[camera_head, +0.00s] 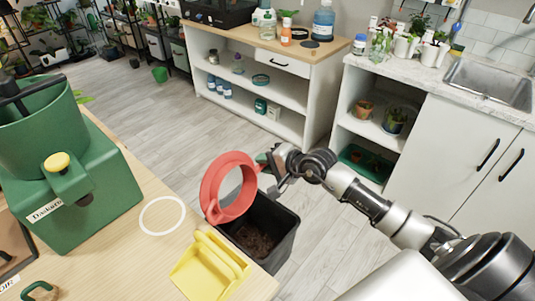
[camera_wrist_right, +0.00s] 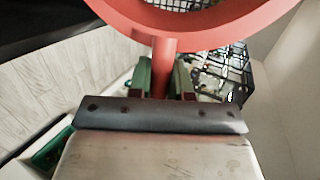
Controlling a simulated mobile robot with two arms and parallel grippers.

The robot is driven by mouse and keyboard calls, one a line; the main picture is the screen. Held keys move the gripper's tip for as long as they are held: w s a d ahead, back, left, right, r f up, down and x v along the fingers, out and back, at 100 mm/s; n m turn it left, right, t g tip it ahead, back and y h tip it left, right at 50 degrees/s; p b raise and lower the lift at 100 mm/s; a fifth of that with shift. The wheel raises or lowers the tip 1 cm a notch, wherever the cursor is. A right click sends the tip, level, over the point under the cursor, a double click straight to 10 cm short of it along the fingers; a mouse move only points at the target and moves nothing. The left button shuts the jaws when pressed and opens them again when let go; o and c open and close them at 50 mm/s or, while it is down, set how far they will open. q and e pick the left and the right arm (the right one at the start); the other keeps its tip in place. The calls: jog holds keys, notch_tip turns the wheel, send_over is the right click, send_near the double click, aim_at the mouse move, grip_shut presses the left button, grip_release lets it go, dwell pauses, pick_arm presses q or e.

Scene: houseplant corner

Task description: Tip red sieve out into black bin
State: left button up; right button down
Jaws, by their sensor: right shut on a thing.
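The red sieve (camera_head: 228,188) is a round red ring, steeply tilted, above the near left part of the black bin (camera_head: 282,220). My right gripper (camera_head: 268,162) is shut on the sieve's short handle. In the right wrist view the red rim (camera_wrist_right: 190,28) and a patch of dark mesh show at the top, and the handle runs down between the gripper fingers (camera_wrist_right: 160,78). The black bin stands at the table's right edge with dark brown soil (camera_head: 254,239) in its bottom. I cannot see whether anything is left in the sieve. My left gripper is not in view.
A yellow dustpan (camera_head: 210,266) lies on the wooden table (camera_head: 110,270) close to the bin. A white ring (camera_head: 162,215) lies flat behind it. A large green machine (camera_head: 75,180) fills the table's left side. Open floor lies beyond the table.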

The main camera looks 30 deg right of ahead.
jog(key=w+f+g+h+p, duration=0.1)
jog(key=g+h, duration=0.1)
jog(key=g, duration=0.2)
jog(key=w+a+f+g+h+p, duration=0.1)
jog(key=g+h, duration=0.1)
jog(key=g, duration=0.3)
jog(key=w+g+h+p, duration=0.1)
jog(key=g, duration=0.4)
jog(key=shift+w+a+f+h+p, duration=0.3)
jog(key=shift+w+f+h+p, duration=0.05)
jog(key=shift+f+h+p, duration=0.05)
dwell(0.6)
